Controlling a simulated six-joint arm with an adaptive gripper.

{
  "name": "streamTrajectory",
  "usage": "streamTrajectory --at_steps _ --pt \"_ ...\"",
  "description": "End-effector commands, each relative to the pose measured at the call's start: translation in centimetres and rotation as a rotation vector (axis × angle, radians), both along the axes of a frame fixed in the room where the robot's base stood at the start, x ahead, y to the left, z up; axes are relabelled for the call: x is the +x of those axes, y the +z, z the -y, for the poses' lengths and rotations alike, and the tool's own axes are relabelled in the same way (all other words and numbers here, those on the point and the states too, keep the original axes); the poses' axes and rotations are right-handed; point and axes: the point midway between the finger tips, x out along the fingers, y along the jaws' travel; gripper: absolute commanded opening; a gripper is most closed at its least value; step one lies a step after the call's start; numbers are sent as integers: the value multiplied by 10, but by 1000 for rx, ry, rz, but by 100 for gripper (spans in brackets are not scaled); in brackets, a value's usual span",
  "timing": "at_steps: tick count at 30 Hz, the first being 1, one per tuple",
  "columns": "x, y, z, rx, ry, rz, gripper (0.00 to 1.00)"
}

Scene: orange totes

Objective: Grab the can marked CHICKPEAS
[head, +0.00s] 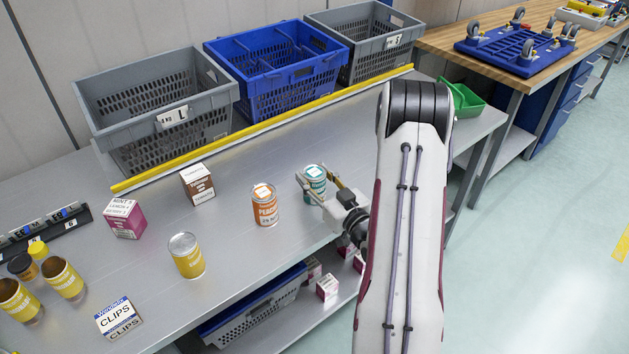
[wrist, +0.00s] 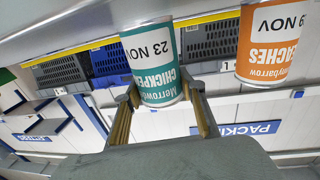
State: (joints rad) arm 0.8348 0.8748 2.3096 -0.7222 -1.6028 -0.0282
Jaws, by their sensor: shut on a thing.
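The CHICKPEAS can (head: 315,181) is teal with a white label and stands upright on the grey table in the head view. In the wrist view the can (wrist: 153,66) appears upside down, its CHICKPEAS lettering readable. My gripper (head: 322,189) has its fingers on either side of the can. The fingers of my gripper (wrist: 164,103) also show in the wrist view, flanking the can. In the head view the can's lower part is partly hidden by the gripper.
An orange PEACHES can (head: 264,205) stands just left of the teal can. A yellow can (head: 187,256), a brown box (head: 197,183) and a magenta box (head: 125,218) stand further left. A yellow strip (head: 270,126) edges the table before grey and blue crates (head: 283,92).

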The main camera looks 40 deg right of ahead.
Motion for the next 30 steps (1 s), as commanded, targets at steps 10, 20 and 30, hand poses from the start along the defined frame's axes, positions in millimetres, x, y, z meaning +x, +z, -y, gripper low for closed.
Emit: streamTrajectory --at_steps 10,20,30 --pt "0 11 0 -2 0 3 9" --pt "0 41 0 -5 0 5 9" --pt "0 77 0 -4 0 5 9"
